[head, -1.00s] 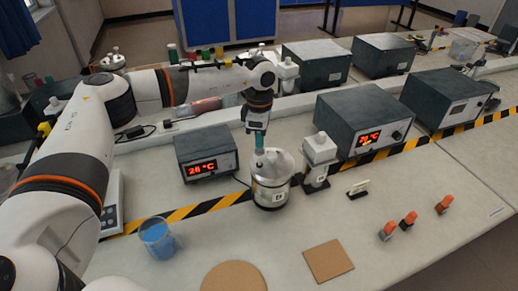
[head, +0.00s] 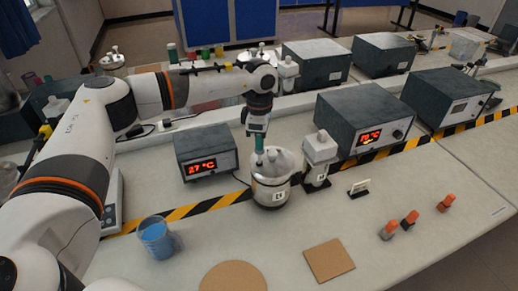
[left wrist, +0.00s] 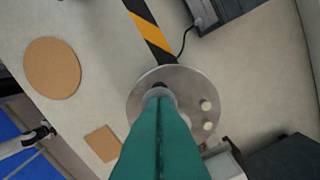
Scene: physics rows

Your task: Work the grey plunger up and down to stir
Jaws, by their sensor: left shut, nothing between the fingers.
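The vessel (head: 270,190) is a squat pale container with a label and a round metal lid (head: 285,160). It stands on the bench before the temperature display. In the left wrist view the lid (left wrist: 140,108) has two pale knobs (left wrist: 207,114) at one side. The grey plunger (left wrist: 164,93) shows there as a short grey piece at the fingertips, partly covered by them. My left gripper (head: 259,160) has its teal fingers pointing down, shut and empty, at the lid. I cannot tell whether the fingertips touch the plunger. My right gripper is not in view.
A display box (head: 206,155) reading 27 °C stands behind the vessel. A white bottle-like block (head: 319,150) is close on its right. A beaker of blue liquid (head: 155,238) stands front left.

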